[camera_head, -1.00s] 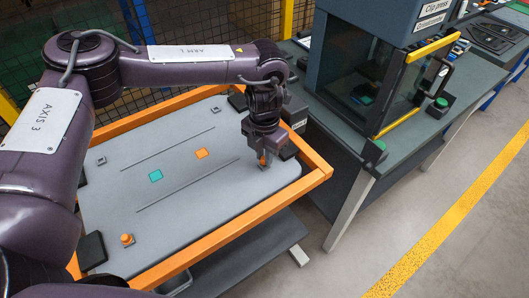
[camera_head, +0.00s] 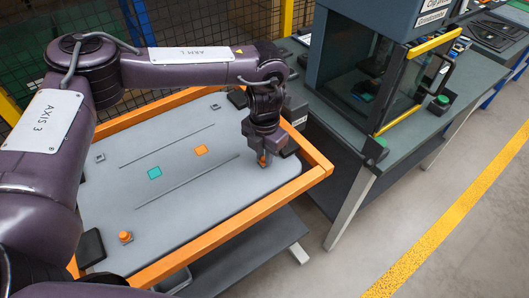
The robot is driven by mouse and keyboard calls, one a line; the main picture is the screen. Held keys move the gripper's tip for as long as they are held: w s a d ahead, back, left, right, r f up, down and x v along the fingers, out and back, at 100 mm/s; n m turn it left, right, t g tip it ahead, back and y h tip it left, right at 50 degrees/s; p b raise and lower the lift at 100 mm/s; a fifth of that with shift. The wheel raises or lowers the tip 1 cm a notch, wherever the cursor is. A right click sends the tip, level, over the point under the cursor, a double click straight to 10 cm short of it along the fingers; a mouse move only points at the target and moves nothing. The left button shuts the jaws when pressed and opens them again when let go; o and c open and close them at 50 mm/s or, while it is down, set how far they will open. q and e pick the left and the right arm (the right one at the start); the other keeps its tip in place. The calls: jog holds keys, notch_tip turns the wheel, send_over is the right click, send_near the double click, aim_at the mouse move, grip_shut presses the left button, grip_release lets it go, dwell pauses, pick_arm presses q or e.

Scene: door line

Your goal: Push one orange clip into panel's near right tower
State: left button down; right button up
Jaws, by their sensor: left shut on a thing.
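The grey panel (camera_head: 185,205) lies flat inside an orange frame (camera_head: 240,226). My left gripper (camera_head: 263,160) points down over the panel's near right part, its fingers shut on an orange clip (camera_head: 263,161). Only a small bit of that clip shows between the fingers. The near right tower is hidden beneath the gripper and clip, so I cannot tell whether the clip touches it. Another orange clip (camera_head: 125,236) sits on a tower at the panel's near left. The far left tower (camera_head: 100,157) and far right tower (camera_head: 215,106) look bare. My right gripper is not in view.
An orange square (camera_head: 201,150) and a teal square (camera_head: 154,173) mark the panel between two long grooves. Black pads (camera_head: 90,246) sit at the panel's edges. A clip press (camera_head: 375,70) stands on a bench (camera_head: 425,135) at the right. Bare floor lies front right.

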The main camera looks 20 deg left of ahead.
pick_arm(q)
jog(key=c, duration=1.3)
grip_release()
jog(key=shift+r, duration=0.25)
notch_tip(320, 180, up, 7)
jog(key=shift+r+b, duration=0.1)
jog(key=shift+b, duration=0.6)
